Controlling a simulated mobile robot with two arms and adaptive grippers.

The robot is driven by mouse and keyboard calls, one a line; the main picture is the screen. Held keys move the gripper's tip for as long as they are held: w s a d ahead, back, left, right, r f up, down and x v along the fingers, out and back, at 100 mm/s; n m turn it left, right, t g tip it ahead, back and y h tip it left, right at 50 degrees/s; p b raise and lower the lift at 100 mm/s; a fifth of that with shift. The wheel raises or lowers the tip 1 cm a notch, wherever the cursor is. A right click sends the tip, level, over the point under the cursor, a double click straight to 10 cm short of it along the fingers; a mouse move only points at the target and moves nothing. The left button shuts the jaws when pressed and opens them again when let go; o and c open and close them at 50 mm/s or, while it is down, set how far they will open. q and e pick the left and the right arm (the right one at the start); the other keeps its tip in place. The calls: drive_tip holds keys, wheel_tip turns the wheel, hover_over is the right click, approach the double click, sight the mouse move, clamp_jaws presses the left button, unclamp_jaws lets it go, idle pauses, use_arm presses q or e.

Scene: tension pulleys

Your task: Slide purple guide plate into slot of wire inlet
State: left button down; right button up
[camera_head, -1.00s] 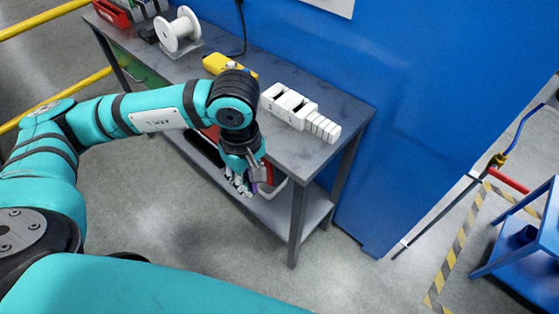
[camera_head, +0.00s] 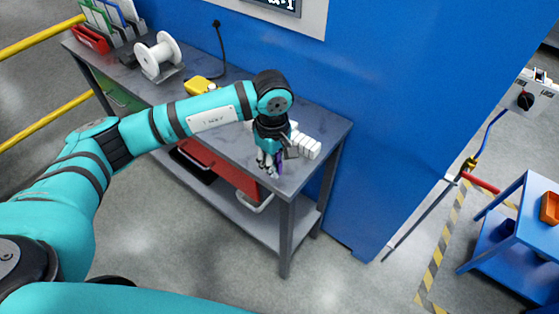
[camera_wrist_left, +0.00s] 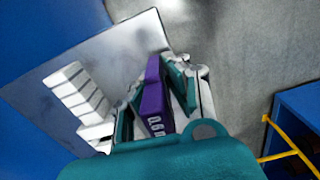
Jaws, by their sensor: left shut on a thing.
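My left gripper (camera_head: 270,166) is shut on the purple guide plate (camera_wrist_left: 155,100), which stands between its fingers with white lettering on its near end. A sliver of the plate (camera_head: 280,162) also shows in the head view. The gripper is above the front right part of the workbench, in front of the white wire inlet (camera_head: 309,148). The inlet is a white block with a row of ridges, partly hidden by my wrist; it also shows at the left in the left wrist view (camera_wrist_left: 78,92). The plate is apart from the inlet. The inlet's slot cannot be made out. My right gripper is not in view.
The grey workbench (camera_head: 325,128) stands against a blue wall. On it are a yellow device (camera_head: 201,86), a white spool (camera_head: 158,56) and a rack of coloured plates (camera_head: 110,18) at the far left. A blue cart (camera_head: 510,225) stands at the right.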

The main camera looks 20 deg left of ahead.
sight(279, 167)
use_arm(q)
drive_tip(key=shift+w+d, duration=0.1)
drive_tip(key=shift+w, duration=0.2)
drive_tip(key=shift+w+d+f+p, duration=0.15)
drive_tip(key=shift+w+p, duration=0.15)
drive_tip(key=shift+w, duration=0.15)
drive_tip(key=shift+w+d+f+p, duration=0.1)
drive_tip(key=shift+w+p, duration=0.15)
drive_tip(key=shift+w, duration=0.15)
wheel_tip(279, 167, down, 2)
drive_tip(key=shift+f+p, duration=0.2)
drive_tip(key=shift+p, duration=0.2)
drive_tip(key=shift+f, duration=0.25)
drive_tip(key=shift+f+b, duration=0.25)
drive_tip(key=shift+b, duration=0.1)
drive_tip(key=c, duration=1.4)
unclamp_jaws()
drive_tip(key=shift+o, duration=0.2)
